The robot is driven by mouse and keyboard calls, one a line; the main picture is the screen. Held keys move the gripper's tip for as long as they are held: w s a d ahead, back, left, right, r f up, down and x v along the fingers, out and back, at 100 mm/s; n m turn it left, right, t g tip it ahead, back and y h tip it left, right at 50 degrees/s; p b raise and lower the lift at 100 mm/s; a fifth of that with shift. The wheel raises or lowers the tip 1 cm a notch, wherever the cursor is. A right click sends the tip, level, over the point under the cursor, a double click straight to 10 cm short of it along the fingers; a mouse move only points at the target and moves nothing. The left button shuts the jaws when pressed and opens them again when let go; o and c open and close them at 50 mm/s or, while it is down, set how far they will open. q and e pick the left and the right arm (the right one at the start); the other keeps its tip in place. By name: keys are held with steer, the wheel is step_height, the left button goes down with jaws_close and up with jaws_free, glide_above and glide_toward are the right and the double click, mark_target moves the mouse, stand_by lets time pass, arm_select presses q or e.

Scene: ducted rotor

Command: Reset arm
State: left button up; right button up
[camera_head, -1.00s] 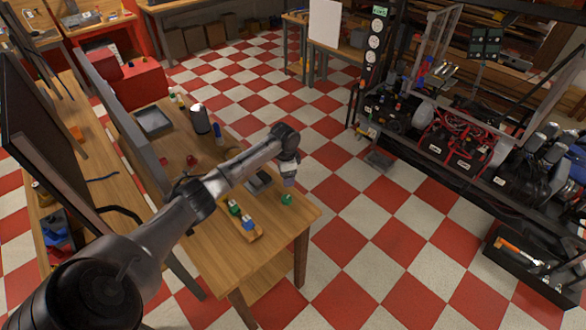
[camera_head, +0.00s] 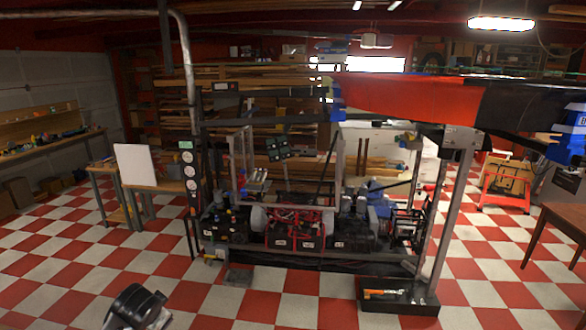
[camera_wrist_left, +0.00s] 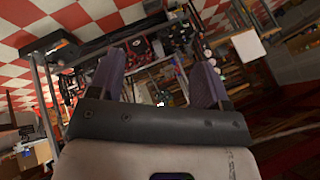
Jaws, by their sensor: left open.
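My left arm shows only as a dark, rounded link at the bottom left of the head view, over the checkered floor; its fingertips are not visible there. In the left wrist view my left gripper (camera_wrist_left: 158,80) is open, with two purple-grey fingers standing wide apart. Nothing is between the fingers; the rack and the floor show far behind them. My right gripper is in neither view.
A large rack (camera_head: 300,258) with batteries, cables and machinery stands ahead. A black tray (camera_head: 398,303) with an orange-handled tool lies at its front right. A white board (camera_head: 135,165) stands at left, and a wooden table (camera_head: 566,220) at far right. Open checkered floor lies in front.

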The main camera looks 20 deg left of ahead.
arm_select(q)
steer(key=s+d+f+t+h, duration=0.1)
steer(key=s+d, duration=0.2)
steer(key=d, duration=0.3)
steer(key=s+d+m+t, duration=0.1)
steer(key=s+d+t, duration=0.1)
steer(key=s+d, duration=0.35)
steer(key=s+d+f+t+h, duration=0.1)
steer(key=s+d, duration=0.1)
steer(key=d, duration=0.6)
steer(key=s+d+f+g+h, duration=0.1)
steer(key=s+d+f+g, duration=0.15)
steer(key=s+f, duration=0.4)
steer(key=s+d+f+n+g+h, duration=0.1)
steer(key=s+d+f, duration=0.25)
steer(key=s, duration=0.55)
steer(key=s+d+f+g+h, duration=0.1)
steer(key=s+d+f+g, duration=0.2)
steer(key=s, duration=0.5)
step_height(320, 180, up, 18)
steer(key=p, duration=1.9)
steer(key=shift+s+t+p, duration=0.2)
steer(key=shift+t+p, duration=0.1)
steer(key=shift+t, duration=0.05)
